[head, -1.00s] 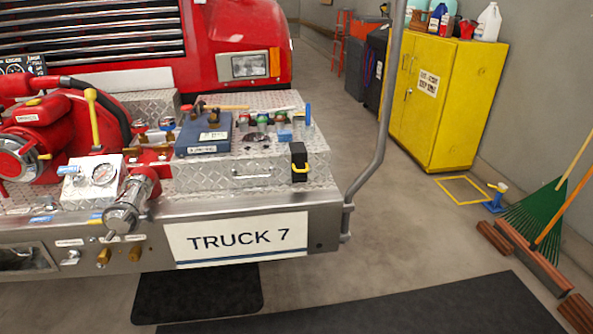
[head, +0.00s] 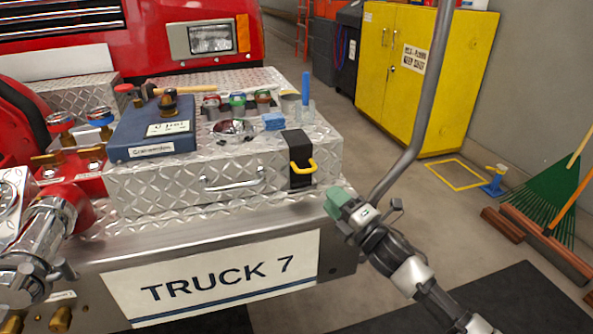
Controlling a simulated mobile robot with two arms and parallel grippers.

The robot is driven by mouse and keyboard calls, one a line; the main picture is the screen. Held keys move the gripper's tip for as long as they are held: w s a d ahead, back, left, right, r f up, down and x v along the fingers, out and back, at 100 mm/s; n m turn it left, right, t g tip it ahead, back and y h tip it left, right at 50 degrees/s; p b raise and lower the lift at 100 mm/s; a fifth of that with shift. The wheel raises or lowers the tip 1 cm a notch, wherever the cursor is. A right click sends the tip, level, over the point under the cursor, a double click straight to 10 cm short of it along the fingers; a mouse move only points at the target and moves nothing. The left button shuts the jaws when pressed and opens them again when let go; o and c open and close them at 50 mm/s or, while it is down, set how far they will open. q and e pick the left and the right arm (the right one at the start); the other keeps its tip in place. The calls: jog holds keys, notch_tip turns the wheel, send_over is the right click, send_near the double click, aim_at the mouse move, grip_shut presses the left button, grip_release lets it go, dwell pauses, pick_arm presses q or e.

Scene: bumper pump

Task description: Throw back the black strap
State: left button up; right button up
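The black strap (head: 297,146) hangs over the front right corner of the diamond-plate box (head: 150,190). A yellow loop (head: 305,168) sticks out from its front. My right gripper (head: 338,201) has green fingertips and is near the bumper's right end, to the right of and below the strap. It is apart from the strap. I cannot tell whether its fingers are open or shut. My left gripper is not in view.
A blue book (head: 150,138) with a hammer (head: 185,88), several jars and a blue marker (head: 305,88) crowd the box top. A grey vertical pole (head: 430,100) rises close to my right arm. A yellow cabinet (head: 400,80) stands behind.

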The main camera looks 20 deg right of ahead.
aim_at(304, 171)
jog(key=x, duration=1)
jog(key=shift+w+r, duration=0.2)
grip_shut()
